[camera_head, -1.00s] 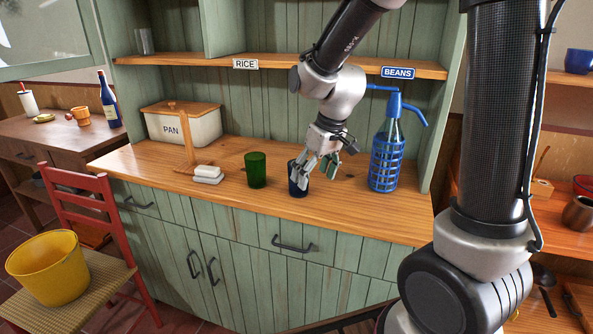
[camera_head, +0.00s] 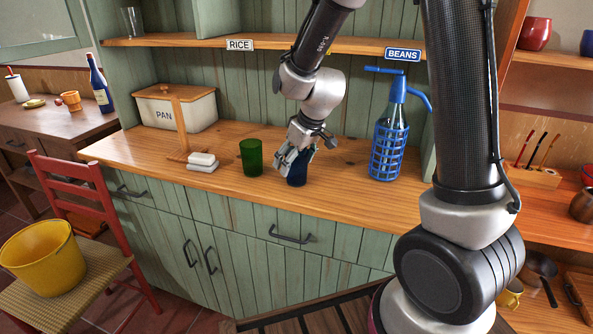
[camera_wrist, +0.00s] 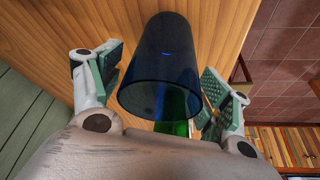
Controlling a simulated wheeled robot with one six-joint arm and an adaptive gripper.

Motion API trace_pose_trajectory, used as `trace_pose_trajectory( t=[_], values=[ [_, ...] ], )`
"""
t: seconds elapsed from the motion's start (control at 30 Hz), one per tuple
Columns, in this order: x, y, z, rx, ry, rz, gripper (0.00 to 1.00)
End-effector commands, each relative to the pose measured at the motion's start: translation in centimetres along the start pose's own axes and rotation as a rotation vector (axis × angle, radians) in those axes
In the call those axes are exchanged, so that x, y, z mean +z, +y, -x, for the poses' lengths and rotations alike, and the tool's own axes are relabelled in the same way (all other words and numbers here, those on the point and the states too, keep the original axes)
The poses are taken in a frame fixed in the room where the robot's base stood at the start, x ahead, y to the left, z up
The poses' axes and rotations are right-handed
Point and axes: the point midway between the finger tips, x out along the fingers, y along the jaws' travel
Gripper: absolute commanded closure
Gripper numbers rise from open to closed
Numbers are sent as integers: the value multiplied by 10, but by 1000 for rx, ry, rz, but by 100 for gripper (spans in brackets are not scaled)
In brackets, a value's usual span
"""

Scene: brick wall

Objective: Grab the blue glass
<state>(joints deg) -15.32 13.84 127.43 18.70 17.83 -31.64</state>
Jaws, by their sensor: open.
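The blue glass (camera_head: 297,177) is dark blue and stands upright on the wooden counter (camera_head: 350,206), near its front edge. My gripper (camera_head: 294,163) is at the glass and hides part of it in the head view. In the wrist view the glass (camera_wrist: 163,65) lies between my two open finger pads (camera_wrist: 164,88), with a gap showing on each side. A green glass (camera_head: 251,157) stands just left of it; its green also shows behind the blue glass in the wrist view (camera_wrist: 172,127).
A blue caged siphon bottle (camera_head: 388,142) stands to the right on the counter. A white soap stack (camera_head: 202,162) and a bread box (camera_head: 176,110) are to the left. A shelf (camera_head: 270,43) runs above. A red chair (camera_head: 85,215) with a yellow bucket (camera_head: 43,258) stands front left.

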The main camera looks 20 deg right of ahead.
Motion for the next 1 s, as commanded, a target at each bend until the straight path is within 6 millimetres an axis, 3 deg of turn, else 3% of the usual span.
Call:
trace_pose_trajectory(
  t=[0.1,0.33,0.63,1.0],
  values=[
    [0,0,-11,0,-1,-1,23],
    [0,0,-12,1,1,-1,23],
    [0,0,-12,1,1,-1,75],
    [-4,0,-5,1,4,-1,76]
  ],
)
